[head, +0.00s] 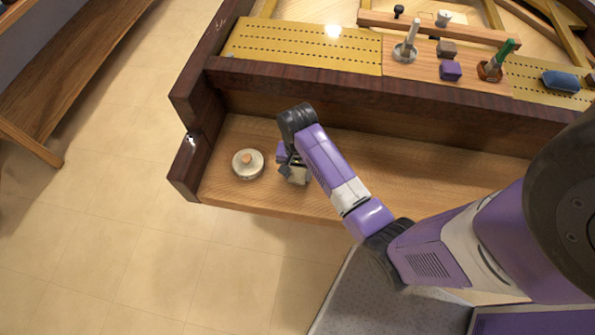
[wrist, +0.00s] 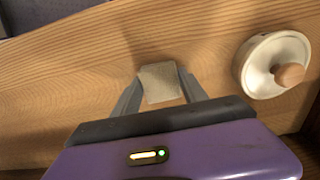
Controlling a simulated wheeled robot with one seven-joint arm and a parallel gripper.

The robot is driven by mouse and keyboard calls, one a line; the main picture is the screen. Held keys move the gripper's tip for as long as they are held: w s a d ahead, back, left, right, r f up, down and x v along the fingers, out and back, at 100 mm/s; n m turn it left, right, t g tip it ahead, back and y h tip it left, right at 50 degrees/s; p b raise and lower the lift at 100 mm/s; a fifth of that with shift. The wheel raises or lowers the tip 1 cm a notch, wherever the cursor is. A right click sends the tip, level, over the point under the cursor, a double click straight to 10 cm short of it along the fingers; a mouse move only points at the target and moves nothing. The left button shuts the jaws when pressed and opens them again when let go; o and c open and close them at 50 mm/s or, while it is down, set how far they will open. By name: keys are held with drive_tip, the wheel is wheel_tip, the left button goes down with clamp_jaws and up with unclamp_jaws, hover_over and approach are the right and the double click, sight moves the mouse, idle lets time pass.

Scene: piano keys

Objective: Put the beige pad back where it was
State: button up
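The beige pad (wrist: 161,83) is a small, square, light block. In the wrist view it sits between the two fingertips, touching them on both sides. My gripper (wrist: 160,90) is shut on it. In the head view my gripper (head: 294,171) points down over the wooden key ledge, and the pad (head: 300,176) shows partly at its tip. Whether the pad touches the ledge or hangs just above it is hard to tell.
A round cream dish with a wooden knob (head: 248,163) stands on the ledge (head: 225,195), left of my gripper. A dark rail (head: 330,84) runs behind. The piano top holds a grey-handled tool (head: 407,45), purple block (head: 450,70), green-handled tool (head: 497,62) and blue block (head: 561,81).

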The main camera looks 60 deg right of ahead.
sight(298, 174)
drive_tip(key=o, duration=0.3)
wheel_tip(298, 174, up, 12)
drive_tip(key=s+a+f+n+t, duration=0.1)
drive_tip(key=a+f, duration=0.1)
drive_tip(key=s+a+f+n+t+h, duration=0.1)
drive_tip(key=s+a+f+n+t, duration=0.1)
drive_tip(key=a, duration=0.1)
drive_tip(key=s+a+f+n+t, duration=0.1)
drive_tip(key=s+a+f+n, duration=0.1)
drive_tip(key=a, duration=0.1)
drive_tip(key=shift+t+h, duration=0.4)
drive_tip(key=s+a+r+n+t, duration=0.3)
drive_tip(key=s+r, duration=0.1)
drive_tip(key=r, duration=0.3)
drive_tip(key=s+a+r+n+t+y, duration=0.1)
drive_tip(key=s+a+r+n+t, duration=0.2)
drive_tip(key=r, duration=0.5)
drive_tip(key=s+a+r+n+t, duration=0.3)
drive_tip(key=s+r, duration=0.3)
drive_tip(key=r, duration=0.2)
drive_tip(key=shift+s+a+r+t+y, duration=0.2)
drive_tip(key=shift+a+t+y, duration=0.2)
drive_tip(key=shift+a+t, duration=0.3)
